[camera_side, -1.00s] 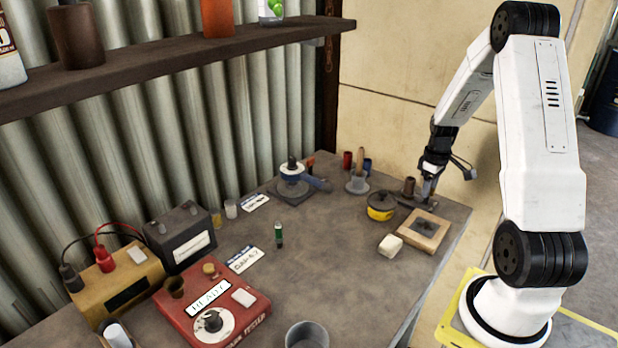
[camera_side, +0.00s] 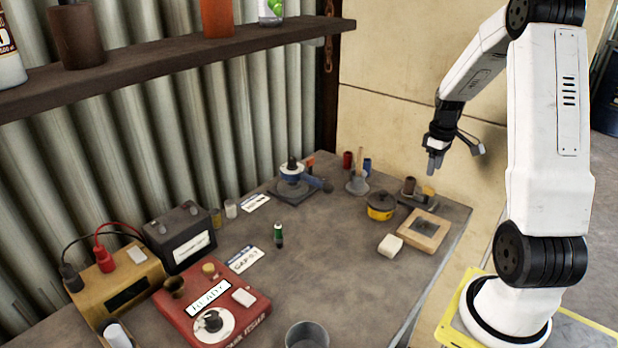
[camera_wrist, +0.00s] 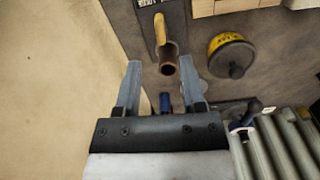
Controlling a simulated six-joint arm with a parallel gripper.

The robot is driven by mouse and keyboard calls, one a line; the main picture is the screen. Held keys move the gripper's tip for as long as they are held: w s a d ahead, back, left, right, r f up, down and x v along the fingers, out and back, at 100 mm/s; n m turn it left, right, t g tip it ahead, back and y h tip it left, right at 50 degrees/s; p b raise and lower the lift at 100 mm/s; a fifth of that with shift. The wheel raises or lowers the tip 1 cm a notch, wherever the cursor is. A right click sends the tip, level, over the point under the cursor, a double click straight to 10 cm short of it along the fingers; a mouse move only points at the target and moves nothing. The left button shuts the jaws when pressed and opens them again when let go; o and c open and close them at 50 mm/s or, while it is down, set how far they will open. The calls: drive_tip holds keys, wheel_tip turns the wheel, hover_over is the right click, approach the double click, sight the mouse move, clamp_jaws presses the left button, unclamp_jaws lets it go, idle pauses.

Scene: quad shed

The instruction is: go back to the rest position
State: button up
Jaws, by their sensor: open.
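My gripper (camera_side: 434,166) hangs in the air above the back right part of the bench, fingers pointing down. It is open and empty. In the wrist view its two fingers (camera_wrist: 160,92) stand apart with nothing held between them. Below it on the bench is a dark tray (camera_side: 416,200) with a brown cup (camera_side: 410,185) and a tan piece (camera_side: 428,191). In the wrist view the brown cup (camera_wrist: 169,62) and the tan piece (camera_wrist: 159,30) show just beyond the fingertips.
A yellow pot with a dark lid (camera_side: 381,206), a wooden frame (camera_side: 424,231) and a white block (camera_side: 390,246) are near the tray. A red READY box (camera_side: 240,325) and a black battery (camera_side: 183,237) stand left.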

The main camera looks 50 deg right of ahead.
drive_tip(key=shift+r, duration=0.55)
drive_tip(key=w+a+t, duration=0.1)
drive_tip(key=w+a, duration=0.2)
drive_tip(key=a, duration=0.6)
drive_tip(key=w+a, duration=0.4)
drive_tip(key=a, duration=0.4)
drive_tip(key=s+a+f, duration=0.1)
drive_tip(key=s+a, duration=0.1)
drive_tip(key=a, duration=0.6)
drive_tip(key=s+a+n+t, duration=0.1)
drive_tip(key=s+a, duration=0.1)
drive_tip(key=a, duration=0.7)
drive_tip(key=shift+s+a+f+t, duration=0.15)
drive_tip(key=shift+a+f+t, duration=0.15)
drive_tip(key=shift+f, duration=0.05)
